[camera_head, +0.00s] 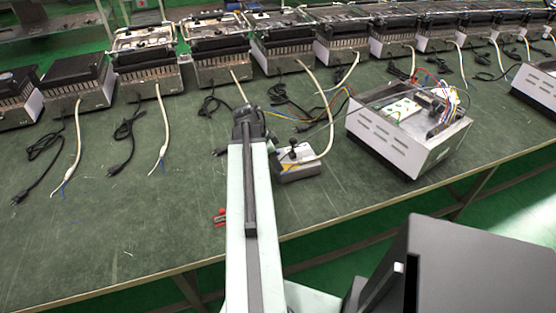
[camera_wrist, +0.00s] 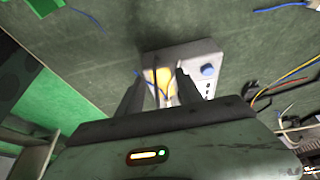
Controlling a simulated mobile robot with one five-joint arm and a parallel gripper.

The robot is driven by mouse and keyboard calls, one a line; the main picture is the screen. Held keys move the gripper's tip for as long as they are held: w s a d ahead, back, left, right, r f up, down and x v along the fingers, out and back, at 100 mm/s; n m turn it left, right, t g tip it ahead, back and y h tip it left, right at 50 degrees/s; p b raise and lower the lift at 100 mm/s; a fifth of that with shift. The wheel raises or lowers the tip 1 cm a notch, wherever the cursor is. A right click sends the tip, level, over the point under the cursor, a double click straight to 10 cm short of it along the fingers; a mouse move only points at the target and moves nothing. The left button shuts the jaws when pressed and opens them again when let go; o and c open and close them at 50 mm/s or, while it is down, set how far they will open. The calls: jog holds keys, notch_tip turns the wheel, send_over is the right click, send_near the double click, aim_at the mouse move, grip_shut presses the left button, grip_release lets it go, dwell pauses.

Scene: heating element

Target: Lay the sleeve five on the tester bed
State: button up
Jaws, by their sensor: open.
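My gripper (camera_wrist: 158,78) is open in the wrist view, its two dark fingers apart. They point at a small grey box with a blue knob and a yellow patch on top, perhaps the tester (camera_wrist: 207,58). The left finger partly overlaps the box's edge in the picture; I cannot tell contact. In the head view my gripper (camera_head: 248,113) is at the far end of my arm, with the small tester box (camera_head: 300,170) on the green bench to its right. I cannot make out any piece marked sleeve five in either view.
A row of heater units (camera_head: 142,85) with loose cables lines the back of the bench (camera_head: 100,225). An opened white-sided unit (camera_head: 408,140) with coloured wires stands right. A small red item (camera_head: 219,217) lies left of my arm. The front left bench is mostly clear.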

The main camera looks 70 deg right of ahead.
jog(key=p+v, duration=0.8)
jog(key=v, duration=0.2)
jog(key=shift+r+p, duration=0.2)
jog(key=shift+p, duration=0.1)
jog(key=shift+w, duration=0.1)
jog(key=w+a+f+n+t, duration=0.1)
jog(key=w+a+n+t, duration=0.2)
jog(key=w+a+n, duration=1.75)
jog(key=w+a+n+y, duration=0.1)
jog(key=w+a+n, duration=0.1)
jog(key=a, duration=0.9)
jog(key=w+a+n+y, duration=0.1)
jog(key=w+a+n, duration=0.2)
jog(key=a, duration=0.8)
jog(key=w+a+n, duration=0.3)
jog(key=w+a, duration=0.2)
jog(key=a, duration=0.6)
jog(key=shift+w+a+f+y, duration=0.4)
jog(key=shift+f, duration=0.05)
